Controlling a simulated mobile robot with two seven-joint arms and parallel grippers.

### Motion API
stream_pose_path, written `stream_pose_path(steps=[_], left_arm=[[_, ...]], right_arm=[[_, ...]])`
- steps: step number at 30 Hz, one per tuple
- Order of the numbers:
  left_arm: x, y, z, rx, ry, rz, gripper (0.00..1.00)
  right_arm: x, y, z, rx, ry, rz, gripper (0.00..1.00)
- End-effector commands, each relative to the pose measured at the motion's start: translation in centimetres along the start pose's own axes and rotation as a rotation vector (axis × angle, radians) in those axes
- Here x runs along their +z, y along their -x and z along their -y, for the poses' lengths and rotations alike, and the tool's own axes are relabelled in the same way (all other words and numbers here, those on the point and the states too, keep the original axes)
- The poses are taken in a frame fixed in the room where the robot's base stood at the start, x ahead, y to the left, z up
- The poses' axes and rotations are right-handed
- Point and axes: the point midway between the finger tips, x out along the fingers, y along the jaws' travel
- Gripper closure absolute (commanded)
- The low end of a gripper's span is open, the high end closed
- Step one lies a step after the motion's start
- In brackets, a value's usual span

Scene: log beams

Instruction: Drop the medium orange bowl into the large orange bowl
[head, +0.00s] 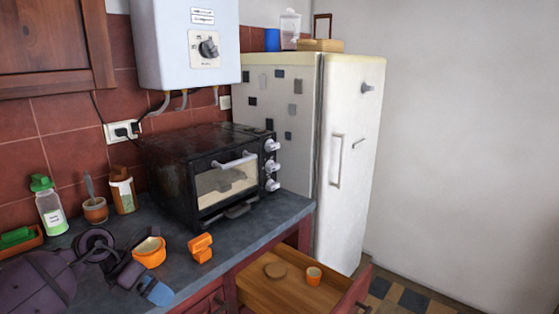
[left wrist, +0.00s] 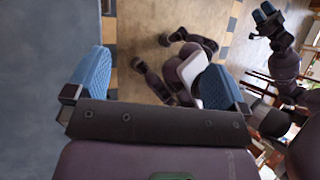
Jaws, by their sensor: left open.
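An orange bowl (head: 149,254) with a pale inside stands upright on the dark counter and looks the largest. To its right is an orange piece (head: 201,247) with two blocky parts; I cannot tell whether it is one bowl or several. A small orange cup-like bowl (head: 313,275) stands in the open drawer. My left gripper (head: 155,290) is low over the counter, just in front of the largest bowl and apart from it. In the left wrist view its blue fingers (left wrist: 156,78) are wide apart with nothing between them. My right gripper (left wrist: 266,18) shows small there, its jaws unclear.
A black toaster oven (head: 215,175) stands behind the orange pieces. A green-capped bottle (head: 48,207), a brown pot (head: 95,210) and a jar (head: 123,190) stand at the back left. The open wooden drawer (head: 255,290) juts out below the counter and holds a round brown lid.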

Motion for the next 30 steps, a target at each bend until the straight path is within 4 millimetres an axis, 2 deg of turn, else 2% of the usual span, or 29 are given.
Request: stream_pose_path(steps=[1,3,6,9,13,17,20,23,27,30], left_arm=[[-0.6,-1.9,1.4,-0.081,0.041,0.060,0.00],[-0.9,-3.8,3.4,-0.200,0.118,0.167,0.00],[-1.2,-5.9,6.1,-0.370,0.263,0.332,0.00],[-1.6,-6.9,8.0,-0.522,0.443,0.497,0.00],[-2.6,-7.3,8.9,-0.690,0.720,0.704,0.00],[-4.6,-7.3,8.4,-0.820,1.038,0.899,0.00],[-7.2,-7.6,7.2,-0.894,1.308,1.035,0.00],[-10.6,-8.2,6.0,-0.943,1.595,1.156,0.00],[-16.7,-9.7,4.7,-0.975,2.021,1.292,0.00],[-21.4,-11.2,4.7,-0.969,2.319,1.357,0.00]], right_arm=[[0.1,0.0,0.0,0.000,0.000,0.001,0.52],[0.4,0.1,0.0,0.001,-0.001,0.007,0.52],[0.9,0.2,0.0,0.002,-0.002,0.017,0.52],[1.1,0.2,0.0,0.002,-0.002,0.020,0.52],[1.1,0.2,0.0,0.002,-0.004,0.019,0.52],[1.2,0.3,0.0,0.002,-0.005,0.020,0.52],[1.4,0.3,0.0,0.003,-0.006,0.022,0.52],[1.6,0.3,0.0,0.003,-0.007,0.025,0.52],[1.9,0.4,0.0,0.004,-0.008,0.031,0.52],[2.2,0.5,0.0,0.004,-0.008,0.036,0.52]])
